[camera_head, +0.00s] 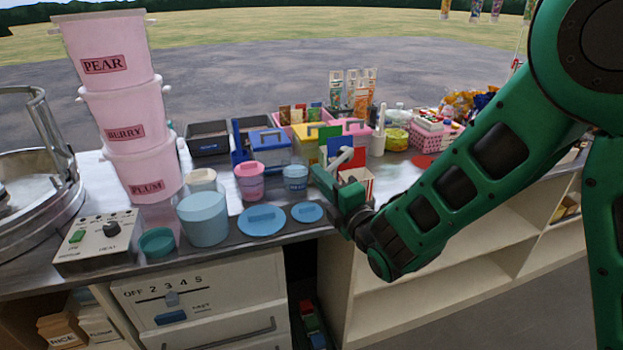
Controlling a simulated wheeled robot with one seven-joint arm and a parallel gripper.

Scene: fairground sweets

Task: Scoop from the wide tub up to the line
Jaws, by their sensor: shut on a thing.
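A wide light-blue tub (204,222) stands at the front of the counter, left of centre. Its inside and any line on it cannot be made out. My gripper (330,184) is over the counter's front edge, to the right of the tub and well apart from it. It is shut on a small pale grey thing (341,158), perhaps a scoop, that sticks up from the fingertips. Its shape is partly hidden by the fingers. Two flat blue lids, a larger one (262,221) and a smaller one (307,212), lie between tub and gripper.
A pink tub (249,183), a small blue tub (295,179) and a cream tub (201,180) stand behind. Stacked pink buckets (140,150), a teal bowl (157,243) and a heat control box (96,243) are at left. Boxes (268,142) crowd the back.

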